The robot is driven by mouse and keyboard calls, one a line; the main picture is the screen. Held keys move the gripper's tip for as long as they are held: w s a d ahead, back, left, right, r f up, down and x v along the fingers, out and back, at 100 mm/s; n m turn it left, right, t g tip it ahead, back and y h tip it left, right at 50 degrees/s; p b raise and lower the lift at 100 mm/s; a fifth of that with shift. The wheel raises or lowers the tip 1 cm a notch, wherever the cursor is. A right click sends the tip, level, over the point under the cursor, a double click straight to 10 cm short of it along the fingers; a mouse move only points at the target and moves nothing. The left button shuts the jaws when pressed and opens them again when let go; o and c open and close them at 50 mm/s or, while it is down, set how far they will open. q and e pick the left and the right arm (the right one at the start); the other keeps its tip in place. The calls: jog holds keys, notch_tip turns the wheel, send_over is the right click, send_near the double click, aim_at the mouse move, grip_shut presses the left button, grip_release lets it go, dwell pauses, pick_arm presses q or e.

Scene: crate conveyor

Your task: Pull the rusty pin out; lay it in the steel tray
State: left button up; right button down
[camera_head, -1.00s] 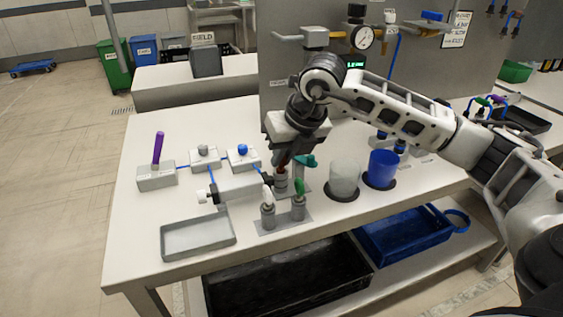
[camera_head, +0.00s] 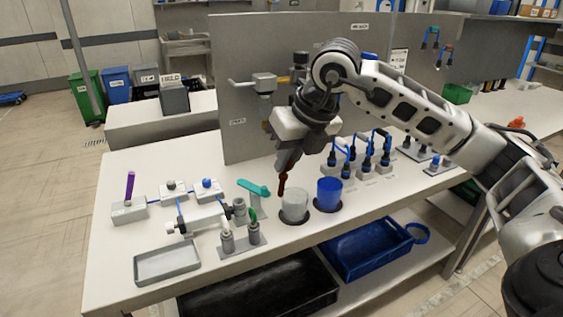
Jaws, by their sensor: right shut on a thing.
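My right gripper (camera_head: 287,160) is shut on the rusty pin (camera_head: 282,184), a dark red-brown rod. The pin hangs below the jaws, clear of the grey sockets, and shows just behind the white cup's left rim. I cannot tell whether it touches the cup. The steel tray (camera_head: 167,263) lies empty at the table's front left corner. Grey cylindrical sockets stand on a plate between tray and cups; the rear socket (camera_head: 240,209) shows no pin, and a front one holds a green-topped pin (camera_head: 252,214). My left gripper is not in view.
A white cup (camera_head: 294,206) and a blue cup (camera_head: 329,194) stand right of the sockets. A teal handle (camera_head: 254,188) stands behind them. A valve fixture (camera_head: 202,219) and a purple lever (camera_head: 130,187) are at left. A grey panel (camera_head: 240,140) rises behind.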

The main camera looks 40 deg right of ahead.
jog(key=shift+s+d+r, duration=0.15)
jog(key=shift+s+r, duration=0.05)
jog(key=shift+s, duration=0.15)
jog(key=shift+w, duration=0.1)
jog(key=shift+f, duration=0.1)
